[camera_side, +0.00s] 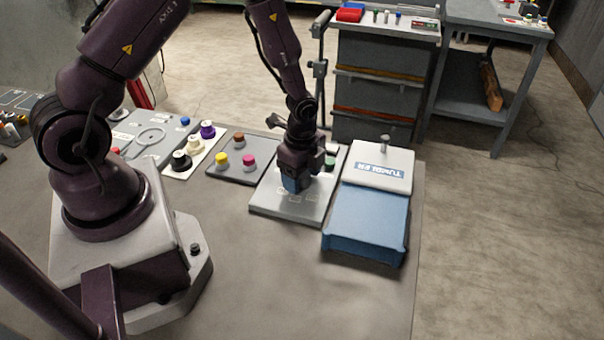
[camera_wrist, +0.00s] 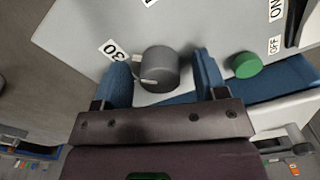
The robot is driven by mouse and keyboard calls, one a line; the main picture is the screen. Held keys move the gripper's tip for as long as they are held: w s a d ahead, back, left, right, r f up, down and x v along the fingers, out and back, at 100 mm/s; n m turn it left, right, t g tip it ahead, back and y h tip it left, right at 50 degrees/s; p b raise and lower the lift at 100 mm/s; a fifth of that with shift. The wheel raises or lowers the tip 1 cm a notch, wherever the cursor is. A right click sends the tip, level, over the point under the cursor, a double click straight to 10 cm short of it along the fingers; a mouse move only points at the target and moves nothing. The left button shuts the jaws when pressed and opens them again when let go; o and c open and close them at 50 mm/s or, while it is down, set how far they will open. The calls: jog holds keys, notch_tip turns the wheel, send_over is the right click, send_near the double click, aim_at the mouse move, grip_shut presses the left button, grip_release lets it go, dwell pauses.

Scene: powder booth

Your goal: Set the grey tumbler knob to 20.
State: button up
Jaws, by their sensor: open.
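The grey tumbler knob (camera_wrist: 160,70) is in the wrist view, a dark grey round knob with a white pointer mark at its lower left. A "30" label (camera_wrist: 113,50) lies on the panel to its upper left; I see no 20 label clearly. My gripper (camera_wrist: 161,66) is open, with one blue finger on each side of the knob; I cannot tell whether they touch it. In the side view my gripper (camera_side: 294,184) points down low over the light grey panel (camera_side: 262,207) and hides the knob. The tumbler (camera_side: 368,219), a blue box with a white labelled top, stands right of this panel.
A green knob (camera_wrist: 247,65) sits close to my right finger, near OFF and ON labels (camera_wrist: 275,45). A dark plate (camera_side: 228,176) with yellow, pink and brown knobs lies to the left. The table front is clear.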

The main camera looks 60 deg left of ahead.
jog(key=c, duration=0.9)
jog(key=shift+c, duration=0.2)
jog(key=shift+n, duration=0.3)
jog(key=n, duration=1.3)
jog(key=shift+n, duration=2.2)
